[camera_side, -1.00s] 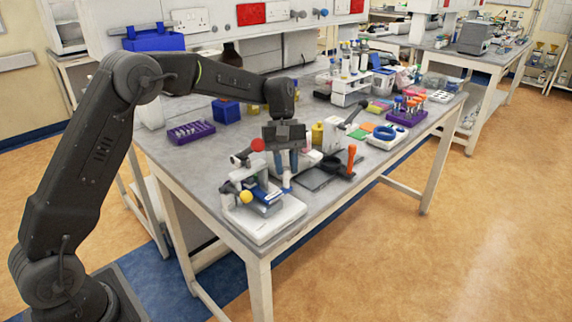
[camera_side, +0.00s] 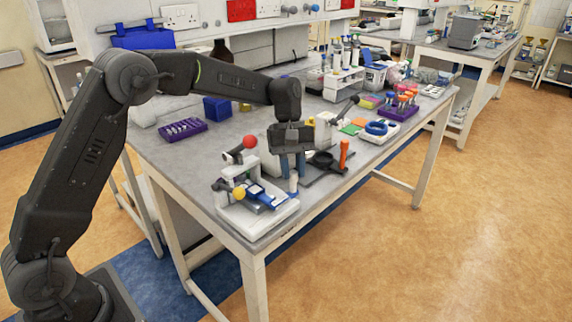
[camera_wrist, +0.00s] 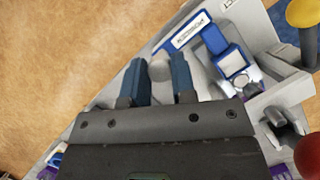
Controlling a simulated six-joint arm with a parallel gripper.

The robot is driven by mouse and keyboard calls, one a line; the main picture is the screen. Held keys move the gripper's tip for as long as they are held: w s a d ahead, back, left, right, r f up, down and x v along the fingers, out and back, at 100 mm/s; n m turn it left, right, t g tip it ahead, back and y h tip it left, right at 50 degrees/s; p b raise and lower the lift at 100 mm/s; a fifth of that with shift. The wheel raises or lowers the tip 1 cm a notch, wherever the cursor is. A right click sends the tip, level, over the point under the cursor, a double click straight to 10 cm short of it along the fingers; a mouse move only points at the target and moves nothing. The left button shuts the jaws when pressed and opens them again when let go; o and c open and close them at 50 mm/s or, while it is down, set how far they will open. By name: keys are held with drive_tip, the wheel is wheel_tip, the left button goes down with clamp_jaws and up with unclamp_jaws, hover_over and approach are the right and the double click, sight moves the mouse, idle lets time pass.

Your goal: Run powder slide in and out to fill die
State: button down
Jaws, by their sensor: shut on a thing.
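The small tablet press (camera_side: 258,215) stands on a white base near the table's front edge. Its blue powder slide (camera_side: 262,194) lies across the press and also shows, with a white label, in the wrist view (camera_wrist: 205,25). My gripper (camera_side: 291,172) is at the right side of the press, pointing down. The knob seems to belong to the slide's outer end. The die is not clearly visible.
A red ball lever (camera_side: 249,142) and a yellow ball knob (camera_side: 239,192) rise from the press close to my gripper. An orange-handled tool (camera_side: 344,153) stands on a dark plate at the right. A purple rack (camera_side: 182,129) sits behind left.

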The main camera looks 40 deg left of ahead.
drive_tip(key=c, duration=0.9)
unclamp_jaws()
drive_tip(key=shift+d, duration=0.25)
drive_tip(key=shift+v, duration=6.95)
